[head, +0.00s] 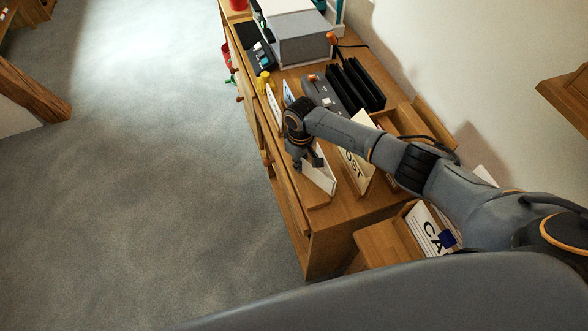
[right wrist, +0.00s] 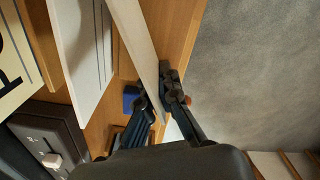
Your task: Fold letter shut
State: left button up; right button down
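A white letter panel (head: 321,175) stands tilted on the wooden desk under my right gripper (head: 308,161). In the right wrist view the pale panel (right wrist: 137,35) runs edge-on between the two fingers of my right gripper (right wrist: 158,92), one on each side. I cannot tell whether both fingers press on it. My left gripper is not in view.
A card lettered "OST" (head: 356,170) stands right of the letter, close to my right arm. Black upright holders (head: 357,84), a grey box (head: 303,38) and a yellow object (head: 264,82) stand farther back. The grey floor (head: 150,180) left of the desk is clear.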

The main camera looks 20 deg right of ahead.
jog(key=shift+w+d+m+p, duration=0.2)
jog(key=shift+w+d+m, duration=0.1)
jog(key=shift+d+m, duration=0.35)
jog(key=shift+w+d+m+p, duration=0.15)
jog(key=shift+w+d+m, duration=0.1)
jog(key=shift+d+m, duration=0.4)
jog(key=c, duration=1.6)
grip_release()
jog(key=shift+o, duration=0.2)
notch_tip(320, 180, up, 12)
jog(key=shift+c, duration=0.3)
